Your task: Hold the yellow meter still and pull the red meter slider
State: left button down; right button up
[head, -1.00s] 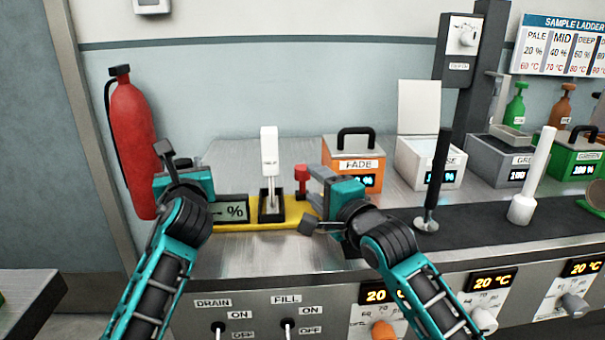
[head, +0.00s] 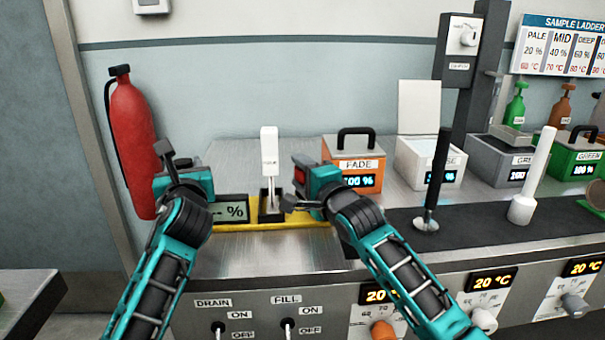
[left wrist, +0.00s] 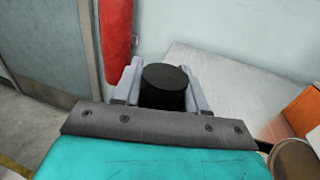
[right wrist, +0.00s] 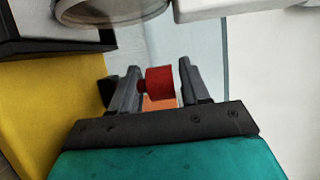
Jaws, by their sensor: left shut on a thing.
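The yellow meter (head: 245,227) lies on the steel counter with a grey % display (head: 231,211) and a white upright part (head: 269,150) in a black holder. My left gripper (head: 187,178) is at its left end. In the left wrist view its fingers are shut on a black round post (left wrist: 165,88). The red meter slider (head: 300,175) is at the right end, partly hidden by my right gripper (right wrist: 158,82). In the right wrist view the red slider knob (right wrist: 160,82) stands between the open fingers, with a small gap at the right finger.
An orange FADE box (head: 350,165) stands close to the right of my right gripper. A white box (head: 428,165) and a black-handled rod (head: 433,180) are further right. A red extinguisher (head: 133,135) hangs at the left. Bare counter (head: 270,260) lies in front of the meter.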

grip_shut()
dwell(0.3)
jog(key=shift+s, duration=3.1)
jog(key=shift+o, duration=1.1)
grip_release()
jog(key=v, duration=1.2)
